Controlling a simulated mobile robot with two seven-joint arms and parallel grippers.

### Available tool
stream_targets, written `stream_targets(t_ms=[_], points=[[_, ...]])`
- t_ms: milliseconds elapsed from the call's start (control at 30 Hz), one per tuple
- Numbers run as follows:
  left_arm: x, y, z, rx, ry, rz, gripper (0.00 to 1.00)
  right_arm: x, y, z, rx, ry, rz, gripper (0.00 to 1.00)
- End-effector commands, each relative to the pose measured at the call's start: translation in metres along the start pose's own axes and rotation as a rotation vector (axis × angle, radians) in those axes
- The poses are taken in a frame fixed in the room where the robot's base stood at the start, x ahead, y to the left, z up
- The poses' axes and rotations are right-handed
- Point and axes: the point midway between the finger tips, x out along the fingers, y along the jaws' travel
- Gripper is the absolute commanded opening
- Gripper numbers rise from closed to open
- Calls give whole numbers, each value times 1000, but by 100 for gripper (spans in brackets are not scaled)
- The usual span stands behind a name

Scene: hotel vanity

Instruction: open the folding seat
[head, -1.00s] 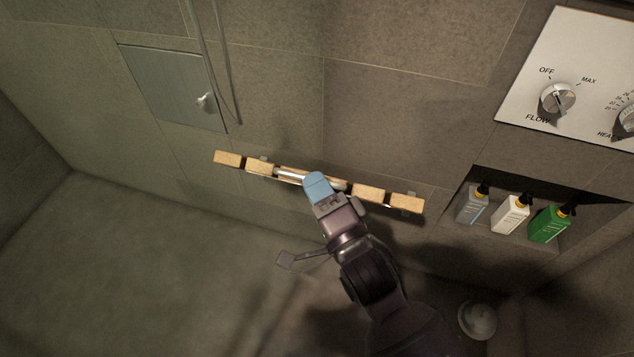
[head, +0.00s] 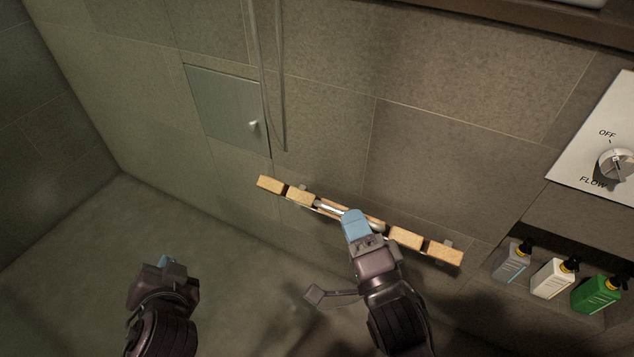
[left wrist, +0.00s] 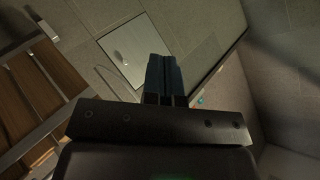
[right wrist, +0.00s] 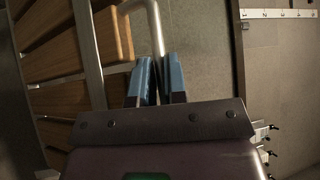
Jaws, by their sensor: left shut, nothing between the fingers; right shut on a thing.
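The folding seat (head: 407,238) is a row of light wooden slats on a metal frame, folded up close to the tiled wall. My right gripper (head: 353,217) is at the middle of the seat's top edge, with blue fingertips shut on its metal bar. In the right wrist view the curved bar (right wrist: 156,28) runs down between the fingers (right wrist: 157,78), with the slats (right wrist: 55,52) to the left. My left gripper (head: 165,261) is shut and empty, apart from the seat at lower left. In the left wrist view its fingers (left wrist: 165,76) are together; the slats (left wrist: 27,85) show at left.
A grey wall panel with a knob (head: 228,110) and a hanging hose (head: 265,80) are above left of the seat. A niche at right holds a grey bottle (head: 512,262), a white bottle (head: 553,279) and a green bottle (head: 596,294). The floor (head: 90,240) at left is open.

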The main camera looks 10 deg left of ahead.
Motion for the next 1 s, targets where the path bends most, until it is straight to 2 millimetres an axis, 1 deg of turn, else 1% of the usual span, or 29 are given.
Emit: stream_targets(t_ms=[33, 300, 467, 500, 667, 767, 900, 967, 1000], points=[[5, -5, -14, -15, -2, -39, 0, 0, 2, 0, 0, 0, 4, 0], [24, -34, -75, -113, -40, -221, 0, 0, 2, 0, 0, 0, 5, 0], [32, -43, -113, -187, -50, -258, 0, 0, 2, 0, 1, 0, 5, 0], [35, -44, -123, -206, -51, -255, 0, 0, 2, 0, 1, 0, 5, 0], [46, -42, -167, -268, -38, -193, 0, 0, 2, 0, 1, 0, 5, 0], [54, -37, -199, -296, -16, -116, 0, 0, 2, 0, 1, 0, 5, 0], [60, -26, -247, -309, 30, 28, 0, 0, 2, 0, 1, 0, 5, 0], [61, -20, -267, -304, 54, 96, 0, 0, 2, 0, 1, 0, 6, 0], [61, -15, -280, -295, 70, 140, 0, 0, 2, 0, 1, 0, 6, 0]])
